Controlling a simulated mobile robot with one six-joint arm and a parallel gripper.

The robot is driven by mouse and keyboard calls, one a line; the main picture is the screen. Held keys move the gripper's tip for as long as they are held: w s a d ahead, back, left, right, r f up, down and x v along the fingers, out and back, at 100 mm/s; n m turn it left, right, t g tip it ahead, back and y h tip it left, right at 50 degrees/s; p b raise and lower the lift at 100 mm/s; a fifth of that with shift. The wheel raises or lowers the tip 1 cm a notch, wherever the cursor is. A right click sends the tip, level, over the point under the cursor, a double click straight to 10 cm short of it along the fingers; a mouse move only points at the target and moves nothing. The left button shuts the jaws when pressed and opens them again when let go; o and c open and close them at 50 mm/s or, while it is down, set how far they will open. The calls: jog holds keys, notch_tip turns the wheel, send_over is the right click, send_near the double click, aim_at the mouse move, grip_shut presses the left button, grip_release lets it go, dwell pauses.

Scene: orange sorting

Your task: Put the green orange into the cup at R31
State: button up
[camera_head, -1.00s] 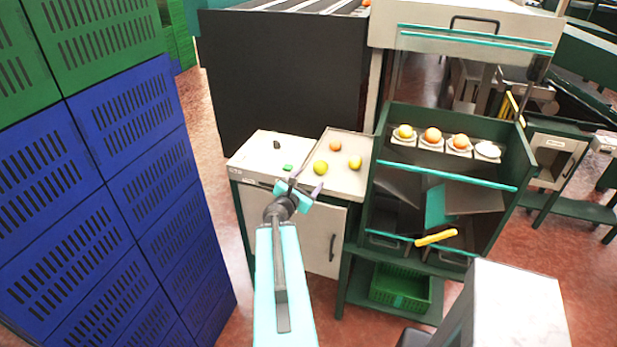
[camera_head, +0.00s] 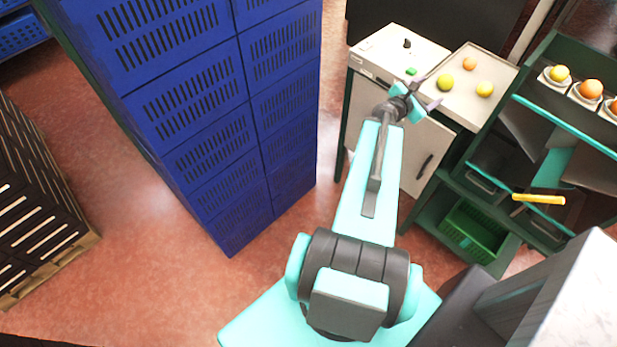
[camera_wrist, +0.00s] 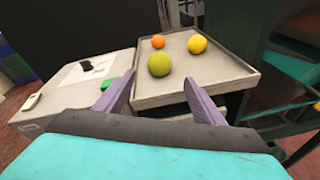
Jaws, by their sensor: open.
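The green orange (camera_head: 445,82) lies on the shallow grey tray (camera_head: 490,50) on the work surface. In the wrist view the green orange (camera_wrist: 159,64) sits near the tray's front edge, ahead of the fingers. My gripper (camera_head: 430,92) is open and empty at the tray's near left side. Its two purple fingers (camera_wrist: 160,88) point toward the green orange, apart from it. A row of white cups (camera_head: 582,102) on the rack's upper shelf is cut off by the right edge of the head view. The visible ones hold fruit. No R31 label is readable.
An orange fruit (camera_head: 469,63) and a yellow one (camera_head: 485,89) share the tray. A small bright green item (camera_head: 411,72) and a black item (camera_head: 407,43) lie on the white cabinet top. Tall blue crates (camera_head: 200,110) stand left. A green basket (camera_head: 475,232) sits low on the rack.

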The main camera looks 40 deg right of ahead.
jog(key=w+a+f+m+y, duration=0.3)
jog(key=w+a+f, duration=0.1)
jog(key=a+f, duration=0.55)
jog(key=w+a+f+m+y, duration=0.2)
jog(key=w+a+f+m, duration=0.15)
jog(key=a+f, duration=0.6)
jog(key=w+a+f+m+y, duration=0.35)
jog(key=a+f, duration=0.35)
jog(key=a, duration=0.5)
jog(key=s+a+f+m+g+y, duration=0.1)
jog(key=s+a+f, duration=0.3)
jog(key=a, duration=0.8)
jog(key=s+a+f+m+g+y, duration=0.1)
jog(key=s+a+f+g+y, duration=0.1)
jog(key=a, duration=0.9)
jog(key=s+a+f+m+g+y, duration=0.2)
jog(key=s+a+f+y, duration=0.2)
jog(key=a, duration=0.8)
jog(key=shift+s+a+f+g, duration=0.3)
jog(key=shift+s+a+f, duration=0.05)
jog(key=shift+s+f, duration=0.5)
jog(key=shift+w+f, duration=0.1)
notch_tip(320, 180, down, 12)
jog(key=b, duration=1.3)
jog(key=shift+s+f, duration=0.2)
jog(key=shift+f, duration=0.05)
